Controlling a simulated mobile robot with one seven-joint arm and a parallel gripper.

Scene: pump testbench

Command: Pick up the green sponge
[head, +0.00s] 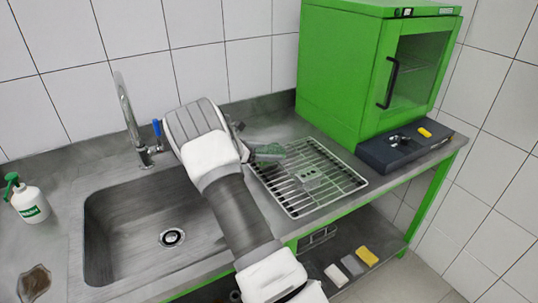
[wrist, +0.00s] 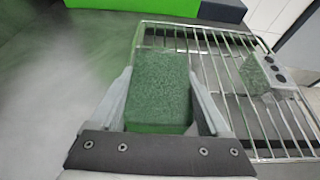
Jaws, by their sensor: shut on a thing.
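The green sponge (wrist: 158,88) is between the two fingers of my gripper (wrist: 163,100) in the wrist view, and both fingers press against its sides. In the head view, the sponge (head: 270,151) shows at the left rear part of the wire rack, past my gripper (head: 249,150), which is partly hidden behind my arm. I cannot tell whether the sponge touches the rack or is just above it.
The wire rack (head: 351,183) holds a small grey-green block with holes (head: 309,175). The sink (head: 128,240) and tap (head: 128,115) lie left. A spray bottle (head: 31,203) is far left.

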